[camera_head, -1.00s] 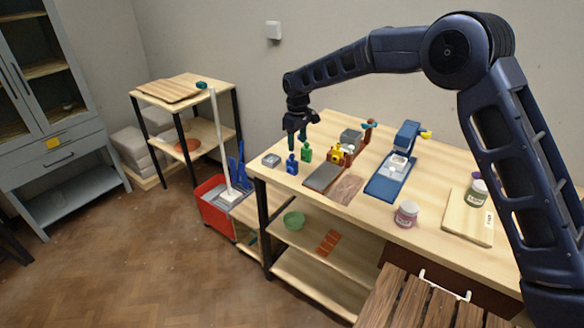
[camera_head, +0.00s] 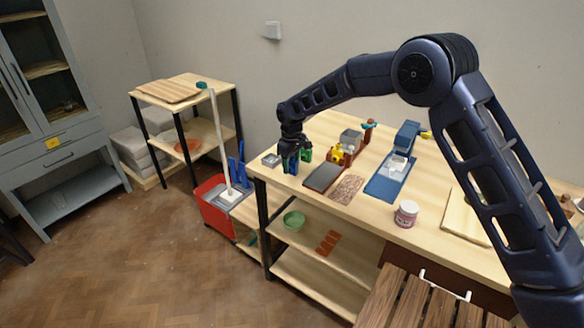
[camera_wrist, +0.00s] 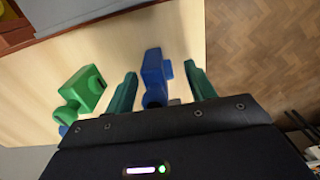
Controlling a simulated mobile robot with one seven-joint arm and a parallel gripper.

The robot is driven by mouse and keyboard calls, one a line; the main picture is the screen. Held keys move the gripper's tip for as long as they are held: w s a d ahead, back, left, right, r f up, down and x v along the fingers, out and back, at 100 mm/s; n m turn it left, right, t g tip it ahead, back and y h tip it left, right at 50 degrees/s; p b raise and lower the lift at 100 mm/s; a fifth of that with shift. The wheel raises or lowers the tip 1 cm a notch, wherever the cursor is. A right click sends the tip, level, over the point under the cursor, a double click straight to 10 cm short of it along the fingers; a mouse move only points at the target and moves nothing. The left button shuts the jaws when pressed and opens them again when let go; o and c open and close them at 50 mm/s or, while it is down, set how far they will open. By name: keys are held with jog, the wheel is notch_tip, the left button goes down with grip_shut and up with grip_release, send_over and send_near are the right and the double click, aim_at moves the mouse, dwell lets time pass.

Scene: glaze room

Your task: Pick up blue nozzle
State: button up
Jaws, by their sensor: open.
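The blue nozzle (camera_wrist: 154,75) stands on the wooden table near its left edge. In the wrist view it lies between the two green fingers of my gripper (camera_wrist: 165,88), with a gap on either side. The lower part of the nozzle is hidden by my gripper's body. In the head view the nozzle (camera_head: 290,168) shows only partly below my gripper (camera_head: 293,160), which has its fingers down around it. My gripper is open. A green nozzle (camera_wrist: 84,88) stands just to the left in the wrist view, outside the fingers.
A small grey box (camera_head: 270,160) sits left of my gripper. A dark board (camera_head: 322,177), a yellow part (camera_head: 338,158) and a blue device (camera_head: 390,178) lie to the right. A jar (camera_head: 406,214) stands near the front edge. A red bucket (camera_head: 212,212) stands on the floor beside the table.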

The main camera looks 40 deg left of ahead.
notch_tip(320, 180, down, 2)
jog(key=shift+f, duration=0.1)
jog(key=shift+c, duration=0.4)
jog(key=c, duration=1)
